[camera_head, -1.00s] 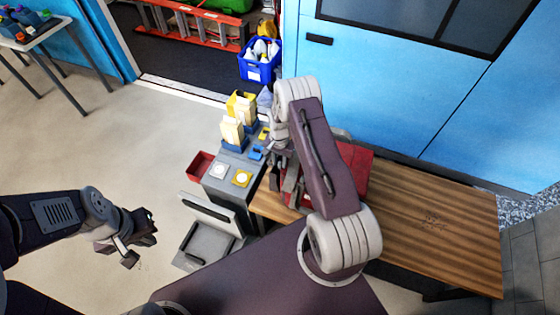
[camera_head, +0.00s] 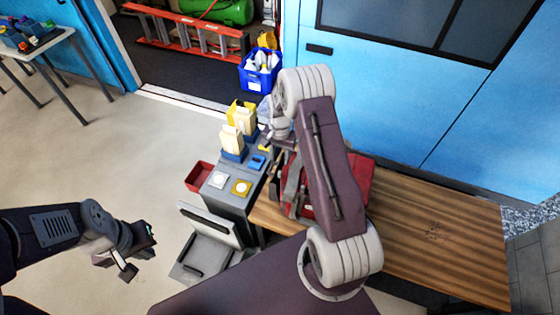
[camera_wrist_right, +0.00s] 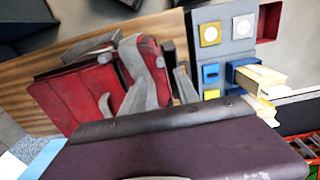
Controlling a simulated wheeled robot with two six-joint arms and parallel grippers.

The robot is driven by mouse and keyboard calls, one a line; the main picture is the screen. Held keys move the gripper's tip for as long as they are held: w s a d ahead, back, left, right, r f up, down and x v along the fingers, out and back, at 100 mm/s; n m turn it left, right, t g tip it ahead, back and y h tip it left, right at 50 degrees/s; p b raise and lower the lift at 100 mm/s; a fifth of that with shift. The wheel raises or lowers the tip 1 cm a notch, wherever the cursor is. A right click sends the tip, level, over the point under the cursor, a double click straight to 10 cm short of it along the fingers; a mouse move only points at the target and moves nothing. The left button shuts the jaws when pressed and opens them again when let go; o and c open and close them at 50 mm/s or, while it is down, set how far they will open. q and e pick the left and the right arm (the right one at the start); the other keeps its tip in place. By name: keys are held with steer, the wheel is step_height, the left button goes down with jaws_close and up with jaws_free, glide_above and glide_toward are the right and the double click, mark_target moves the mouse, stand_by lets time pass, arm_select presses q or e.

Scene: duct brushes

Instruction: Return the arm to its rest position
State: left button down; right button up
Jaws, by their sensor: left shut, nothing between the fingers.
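My left gripper (camera_head: 140,254) hangs over the bare floor at the left in the head view. It is shut and empty, and touches nothing. My right arm (camera_head: 322,165) is folded up over the left end of the wooden bench. Its wrist (camera_head: 277,122) shows beside the elbow, but the forearm link hides most of the right gripper. I cannot tell its jaws. In the right wrist view a purple link of mine fills the bottom. Beyond it lies a red bag (camera_wrist_right: 75,98) with grey straps, which also shows in the head view (camera_head: 358,180), partly behind my arm.
The wooden bench (camera_head: 430,235) is clear on its right. A grey cabinet (camera_head: 232,200) with button plates and pale boxes stands left of it, with a red bin (camera_head: 199,177) on its side. A blue crate (camera_head: 260,72) stands behind.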

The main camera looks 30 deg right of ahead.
stand_by(0.3)
steer(key=shift+w+a+f, duration=0.1)
steer(key=shift+f, duration=0.15)
steer(key=s+a+r+n+t+b, duration=0.2)
steer(key=s+a+r+n+b, duration=0.15)
steer(key=a+r+b, duration=0.4)
steer(key=s+a+f+n+b, duration=0.1)
steer(key=s+f+n, duration=0.1)
steer(key=s, duration=0.5)
steer(key=s+a+f+n, duration=0.1)
steer(key=s+n, duration=0.3)
steer(key=s, duration=0.4)
steer(key=shift+a+f+g+b, duration=0.25)
steer(key=shift+f+g+b, duration=0.1)
steer(key=shift+f+g, duration=0.05)
